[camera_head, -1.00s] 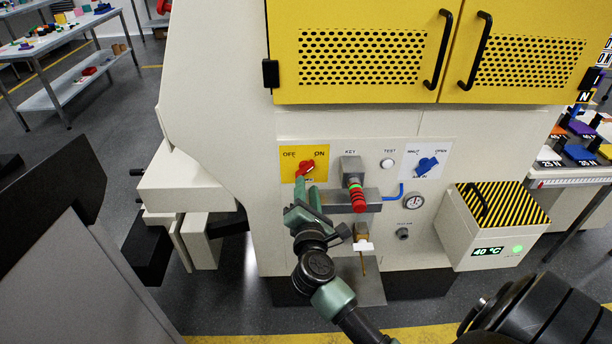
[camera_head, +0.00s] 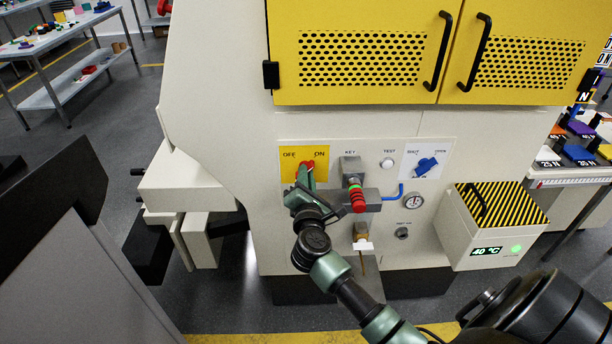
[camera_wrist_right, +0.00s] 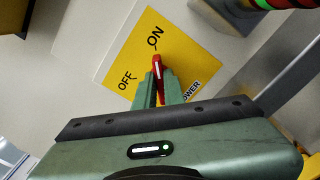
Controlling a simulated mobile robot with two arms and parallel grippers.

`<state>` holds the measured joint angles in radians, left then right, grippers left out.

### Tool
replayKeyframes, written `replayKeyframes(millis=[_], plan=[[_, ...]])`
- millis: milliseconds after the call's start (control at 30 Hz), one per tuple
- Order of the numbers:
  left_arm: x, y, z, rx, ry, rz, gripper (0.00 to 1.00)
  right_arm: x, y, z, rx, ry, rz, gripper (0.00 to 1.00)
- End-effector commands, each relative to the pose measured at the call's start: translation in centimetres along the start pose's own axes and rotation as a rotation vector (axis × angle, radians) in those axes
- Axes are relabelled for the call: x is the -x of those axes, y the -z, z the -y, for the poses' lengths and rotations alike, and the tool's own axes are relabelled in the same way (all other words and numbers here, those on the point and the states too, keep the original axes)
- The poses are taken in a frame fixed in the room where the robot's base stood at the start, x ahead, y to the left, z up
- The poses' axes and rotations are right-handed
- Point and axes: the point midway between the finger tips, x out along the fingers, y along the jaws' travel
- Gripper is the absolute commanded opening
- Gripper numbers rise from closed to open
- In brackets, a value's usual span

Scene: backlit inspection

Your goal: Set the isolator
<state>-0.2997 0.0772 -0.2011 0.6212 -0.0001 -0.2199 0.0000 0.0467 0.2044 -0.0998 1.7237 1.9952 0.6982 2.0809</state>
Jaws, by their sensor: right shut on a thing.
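The isolator is a red handle (camera_head: 306,164) on a yellow plate (camera_head: 288,153) marked OFF and ON, on the front of the cream machine. In the right wrist view the red handle (camera_wrist_right: 157,67) stands between my green fingertips, its free end slanting toward the ON label. My right gripper (camera_head: 304,178) is at the plate from below, and its fingers (camera_wrist_right: 159,86) are shut on the handle. The fingers cover the handle's lower part and some of the plate. My left gripper is not in view.
Close right of the gripper are the key block (camera_head: 351,167) and a red-and-green ringed part (camera_head: 357,196). A brass fitting with a white tag (camera_head: 362,246) is below. A blue valve handle (camera_head: 426,165) and a striped box (camera_head: 500,215) are farther right.

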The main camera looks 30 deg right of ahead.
Motion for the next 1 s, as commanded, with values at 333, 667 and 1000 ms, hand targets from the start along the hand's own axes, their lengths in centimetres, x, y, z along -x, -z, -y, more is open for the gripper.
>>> replayKeyframes(millis=[333,667,1000], plan=[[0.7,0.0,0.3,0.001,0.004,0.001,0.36,0.0,-0.1,-0.1,0.083,0.002,-0.001,0.0],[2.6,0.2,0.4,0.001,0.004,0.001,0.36,0.0,-0.2,-0.2,0.346,0.004,-0.001,0.0],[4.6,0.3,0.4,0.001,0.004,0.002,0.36,0.0,-0.1,-0.3,0.67,0.003,-0.003,0.0]])
